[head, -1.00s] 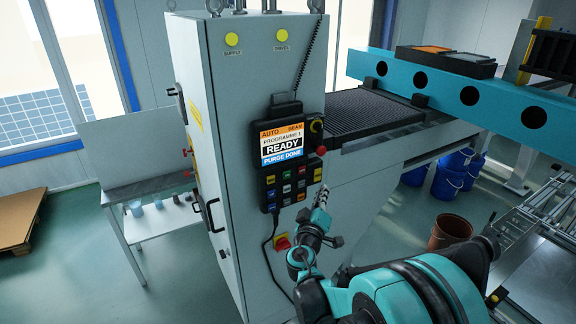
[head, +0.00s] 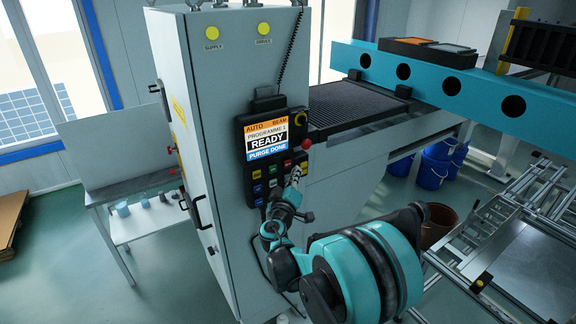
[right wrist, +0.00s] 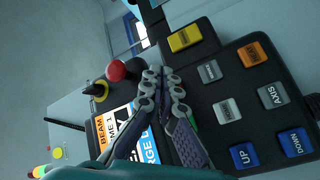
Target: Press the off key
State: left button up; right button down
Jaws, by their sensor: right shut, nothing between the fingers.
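The control pendant (head: 242,165) hangs on the grey cabinet, with a lit screen (head: 267,141) reading READY and PURGE DONE above rows of coloured keys. My right gripper (head: 295,176) is shut and empty, in front of the right part of the key rows. In the right wrist view, my right gripper (right wrist: 163,80) has its fingertips together near the screen's edge and the keys; contact cannot be told. That view shows a yellow key (right wrist: 184,38), an orange key (right wrist: 253,53), several grey keys and blue UP (right wrist: 243,156) and DOWN (right wrist: 295,142) keys. No OFF label is readable.
A red knob (right wrist: 116,70) stands out from the pendant beside the screen, close to my fingers. The grey cabinet (head: 228,80) is behind. A teal beam (head: 440,80) and a dark grille bed (head: 355,104) lie to the right. A side table (head: 150,229) stands left.

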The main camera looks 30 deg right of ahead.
jog(key=shift+w+a, duration=0.1)
jog(key=shift+w, duration=0.65)
jog(key=shift+w, duration=0.15)
dwell(0.8)
jog(key=shift+w, duration=0.3)
jog(key=shift+w+b, duration=0.35)
jog(key=shift+w, duration=0.05)
dwell(0.6)
jog(key=shift+s, duration=0.9)
jog(key=shift+s+d, duration=0.2)
jog(key=shift+s, duration=2.3)
